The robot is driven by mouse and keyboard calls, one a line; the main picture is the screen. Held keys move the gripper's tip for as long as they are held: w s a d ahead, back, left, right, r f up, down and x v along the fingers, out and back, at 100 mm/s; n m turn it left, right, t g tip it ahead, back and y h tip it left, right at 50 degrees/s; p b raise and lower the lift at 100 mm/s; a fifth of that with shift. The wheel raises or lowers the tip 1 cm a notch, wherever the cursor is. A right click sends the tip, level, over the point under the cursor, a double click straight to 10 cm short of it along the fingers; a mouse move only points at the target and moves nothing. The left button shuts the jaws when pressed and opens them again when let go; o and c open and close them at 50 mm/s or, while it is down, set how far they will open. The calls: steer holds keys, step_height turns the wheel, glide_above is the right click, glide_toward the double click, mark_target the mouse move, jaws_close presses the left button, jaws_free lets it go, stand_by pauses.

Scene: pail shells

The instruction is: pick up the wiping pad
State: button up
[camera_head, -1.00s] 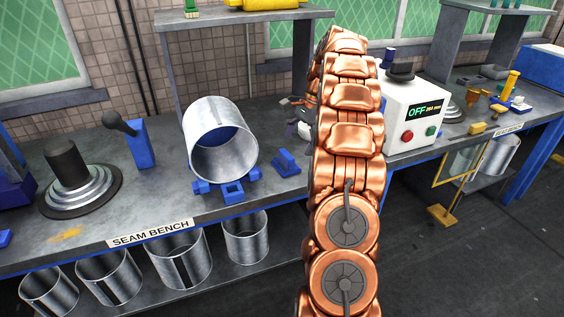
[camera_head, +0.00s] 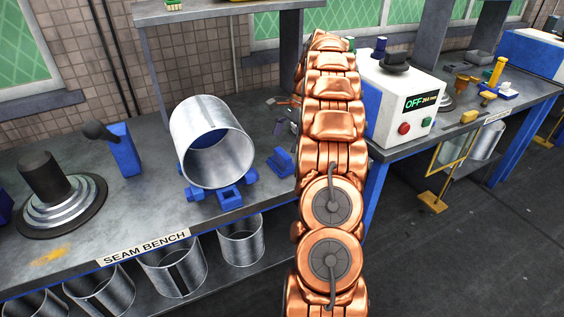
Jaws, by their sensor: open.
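I cannot make out a wiping pad for sure in the head view; my copper-coloured arm covers part of the bench and may hide it. My gripper (camera_head: 283,127) is mostly hidden behind the arm. Only a small grey part shows at the arm's left edge, over the back of the seam bench (camera_head: 130,215), with nothing visibly held. A small orange-brown and dark item (camera_head: 280,103) lies close by, too small to name.
A large metal pail shell (camera_head: 185,137) lies on blue supports (camera_head: 229,199) left of my arm. A blue bracket (camera_head: 281,162) stands between them. A stepped round fixture (camera_head: 62,205) is at left.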

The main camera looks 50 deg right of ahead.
mark_target(283, 153)
steer(key=shift+s+p+x, duration=0.2)
steer(key=shift+p+x, duration=0.15)
steer(key=shift+x, duration=0.55)
steer(key=shift+s+p+x, duration=0.15)
steer(key=shift+p+x, duration=0.15)
steer(key=shift+x, duration=0.65)
steer(key=shift+w+f, duration=0.1)
steer(key=shift+f, duration=0.6)
steer(key=c, duration=1.1)
